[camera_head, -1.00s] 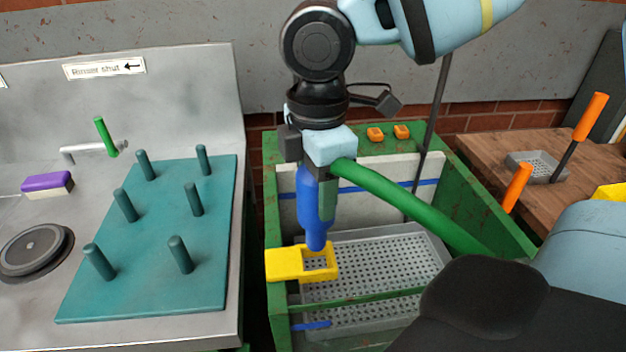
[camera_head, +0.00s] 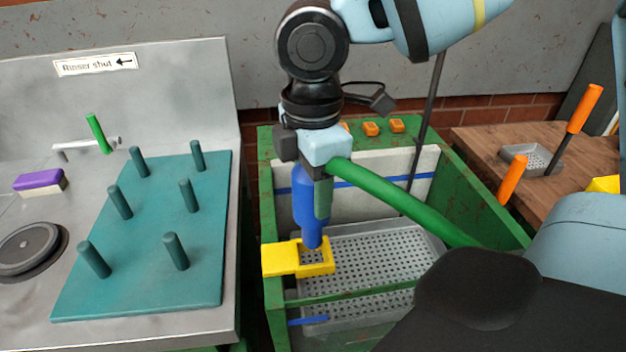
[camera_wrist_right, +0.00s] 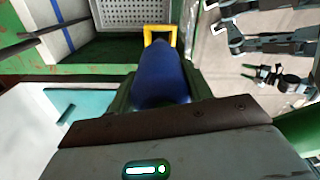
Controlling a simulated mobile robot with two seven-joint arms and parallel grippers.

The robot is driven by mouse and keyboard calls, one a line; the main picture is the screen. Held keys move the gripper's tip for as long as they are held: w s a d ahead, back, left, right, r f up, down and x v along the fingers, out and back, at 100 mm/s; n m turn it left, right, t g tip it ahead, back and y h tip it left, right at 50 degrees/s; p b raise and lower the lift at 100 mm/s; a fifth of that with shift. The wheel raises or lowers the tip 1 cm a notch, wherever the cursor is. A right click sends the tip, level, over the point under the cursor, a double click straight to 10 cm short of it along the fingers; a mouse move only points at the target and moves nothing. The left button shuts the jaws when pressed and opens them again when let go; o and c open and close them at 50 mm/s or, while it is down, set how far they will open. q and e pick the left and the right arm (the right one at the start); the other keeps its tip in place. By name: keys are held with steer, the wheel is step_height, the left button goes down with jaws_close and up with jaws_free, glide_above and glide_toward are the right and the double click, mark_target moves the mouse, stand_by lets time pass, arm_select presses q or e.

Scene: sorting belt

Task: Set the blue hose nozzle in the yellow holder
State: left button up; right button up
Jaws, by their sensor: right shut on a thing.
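The blue hose nozzle (camera_head: 310,200) hangs upright, tip down, in my right gripper (camera_head: 322,192), which is shut on it. A green hose (camera_head: 405,202) runs from its top end to the right. The yellow holder (camera_head: 283,259) is a square ring on the green bin's left wall. The nozzle's tip is at the ring's opening; I cannot tell how far it is inside. In the right wrist view the nozzle (camera_wrist_right: 162,75) lies between the fingers, and the yellow holder (camera_wrist_right: 163,30) shows just beyond its tip. My left gripper is not in view.
The green bin (camera_head: 268,215) holds a grey perforated tray (camera_head: 385,255). At left, a steel counter carries a teal peg board (camera_head: 150,255) with several pegs and a purple sponge (camera_head: 38,180). A wooden table (camera_head: 480,145) with orange-handled tools stands at right.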

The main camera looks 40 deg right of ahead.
steer(key=shift+f, duration=0.15)
stand_by(0.3)
steer(key=shift+f, duration=0.55)
steer(key=shift+f+b, duration=0.45)
steer(key=shift+f, duration=0.25)
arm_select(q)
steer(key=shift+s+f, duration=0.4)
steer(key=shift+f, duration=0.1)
arm_select(e)
steer(key=shift+f, duration=0.4)
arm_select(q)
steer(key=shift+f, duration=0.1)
arm_select(e)
steer(key=shift+f, duration=0.15)
steer(key=shift+f+b, duration=0.5)
steer(key=shift+f, duration=0.25)
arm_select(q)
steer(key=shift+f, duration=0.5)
arm_select(e)
steer(key=shift+f, duration=0.45)
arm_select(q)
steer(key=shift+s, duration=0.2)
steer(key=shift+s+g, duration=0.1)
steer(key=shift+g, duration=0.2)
